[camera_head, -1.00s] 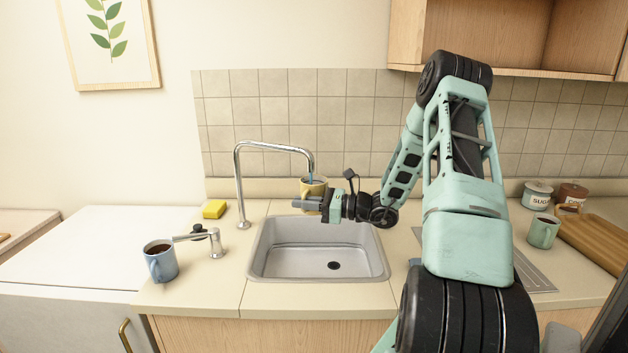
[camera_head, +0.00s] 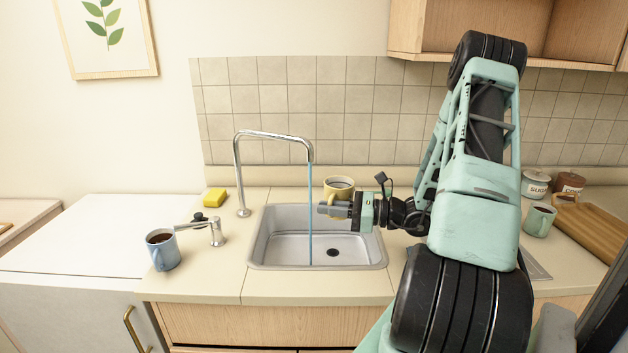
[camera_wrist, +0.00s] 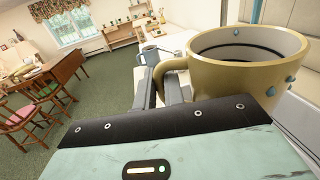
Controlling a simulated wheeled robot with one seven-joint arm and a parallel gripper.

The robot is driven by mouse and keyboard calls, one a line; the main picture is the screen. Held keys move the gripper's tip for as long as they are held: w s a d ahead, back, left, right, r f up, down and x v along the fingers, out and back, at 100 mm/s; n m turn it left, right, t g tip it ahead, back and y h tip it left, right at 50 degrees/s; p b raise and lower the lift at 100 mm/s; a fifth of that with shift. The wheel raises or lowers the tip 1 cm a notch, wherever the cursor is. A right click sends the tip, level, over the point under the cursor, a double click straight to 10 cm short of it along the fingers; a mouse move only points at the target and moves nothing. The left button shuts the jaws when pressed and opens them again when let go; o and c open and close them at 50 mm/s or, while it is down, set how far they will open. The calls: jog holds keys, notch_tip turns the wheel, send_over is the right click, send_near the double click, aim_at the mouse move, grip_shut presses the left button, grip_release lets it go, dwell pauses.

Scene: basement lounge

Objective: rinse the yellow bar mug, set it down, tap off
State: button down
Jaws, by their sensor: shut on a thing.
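The yellow bar mug (camera_head: 339,185) is upright at the right back of the sink, just right of the water stream. My gripper (camera_head: 328,209) is shut on its handle, which shows between the fingers in the wrist view. The mug (camera_wrist: 245,75) fills the upper right there, with blue drops on its outside and a dark ring inside. The tap (camera_head: 240,175) arches over the sink (camera_head: 262,250), and a blue stream (camera_head: 310,215) falls from its spout into the basin. A chrome lever post (camera_head: 216,232) with a black knob stands left of the sink.
A blue mug (camera_head: 163,252) of dark liquid stands at the counter's left end. A yellow sponge (camera_head: 214,197) lies behind the lever. A green mug (camera_head: 539,220), canisters (camera_head: 536,184) and a wooden board (camera_head: 590,232) are at the right. The front counter strip is clear.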

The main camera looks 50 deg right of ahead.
jog(key=a+f+p, duration=0.2)
jog(key=f, duration=0.1)
jog(key=a+f+p, duration=0.2)
jog(key=f, duration=0.2)
jog(key=a+f+p, duration=0.2)
jog(key=a+f, duration=0.1)
jog(key=f, duration=0.1)
jog(key=shift+s, duration=0.35)
jog(key=shift+w+d+r+m, duration=0.15)
jog(key=shift+d+m, duration=0.25)
jog(key=shift+m, duration=0.2)
jog(key=w+d+r+m+t, duration=0.2)
jog(key=d+r+m, duration=0.3)
jog(key=d+m, duration=0.3)
jog(key=shift+w+r+m+h, duration=0.15)
jog(key=shift+w+m+h, duration=0.15)
jog(key=shift+m, duration=1.7)
jog(key=shift+d+r+t+p, duration=0.1)
jog(key=shift+d+t+p, duration=0.05)
jog(key=shift+t+p, duration=0.15)
